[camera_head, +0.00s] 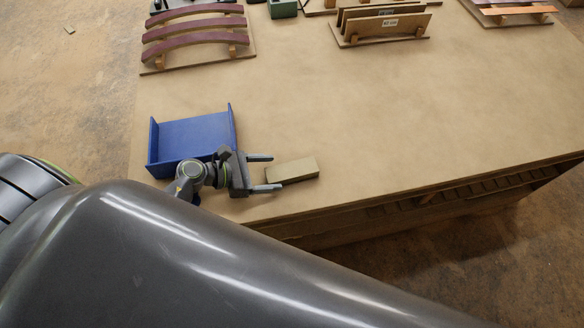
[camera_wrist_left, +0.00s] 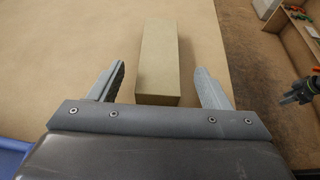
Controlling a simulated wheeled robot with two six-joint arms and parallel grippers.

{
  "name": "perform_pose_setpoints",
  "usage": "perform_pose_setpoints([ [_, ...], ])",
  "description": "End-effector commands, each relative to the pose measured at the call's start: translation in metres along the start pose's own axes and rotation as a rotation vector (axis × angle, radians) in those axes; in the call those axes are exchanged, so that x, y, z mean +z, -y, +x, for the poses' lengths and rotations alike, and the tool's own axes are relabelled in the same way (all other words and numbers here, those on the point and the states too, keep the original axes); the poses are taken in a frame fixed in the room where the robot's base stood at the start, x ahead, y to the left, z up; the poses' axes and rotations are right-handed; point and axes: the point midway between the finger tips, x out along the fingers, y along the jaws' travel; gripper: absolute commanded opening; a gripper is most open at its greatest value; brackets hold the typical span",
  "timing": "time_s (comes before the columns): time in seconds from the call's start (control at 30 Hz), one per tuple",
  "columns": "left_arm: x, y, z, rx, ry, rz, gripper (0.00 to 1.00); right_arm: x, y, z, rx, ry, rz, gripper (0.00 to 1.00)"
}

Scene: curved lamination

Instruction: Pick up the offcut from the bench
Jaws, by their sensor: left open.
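The offcut (camera_head: 292,170) is a short tan block lying flat on the bench (camera_head: 330,110) near its front edge. My left gripper (camera_head: 265,173) is open, with its fingers pointing right at the near end of the offcut. In the left wrist view the offcut (camera_wrist_left: 158,60) lies ahead, its near end between the two open fingertips (camera_wrist_left: 160,80). There is a gap on both sides, and I see no contact. My right gripper does not show for sure in the head view.
A blue open tray (camera_head: 195,132) stands on the bench just left of my left gripper. A rack with curved dark red strips (camera_head: 195,38) is at the back left. A holder with upright boards (camera_head: 385,27) is at the back. The middle of the bench is clear.

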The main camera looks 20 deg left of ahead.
Motion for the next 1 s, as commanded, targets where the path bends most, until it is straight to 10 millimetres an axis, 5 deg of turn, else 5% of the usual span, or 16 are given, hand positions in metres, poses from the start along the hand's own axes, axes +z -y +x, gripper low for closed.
perform_pose_setpoints([
  [0.53, 0.004, -0.001, 0.051, 0.000, 0.000, -0.001, 0.71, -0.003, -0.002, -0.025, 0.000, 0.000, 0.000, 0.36],
  [0.87, 0.003, -0.001, 0.057, 0.000, -0.001, 0.000, 0.71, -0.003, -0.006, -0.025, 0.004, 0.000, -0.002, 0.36],
  [1.0, 0.003, -0.001, 0.057, 0.000, -0.001, 0.000, 0.54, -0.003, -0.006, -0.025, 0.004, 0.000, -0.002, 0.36],
])
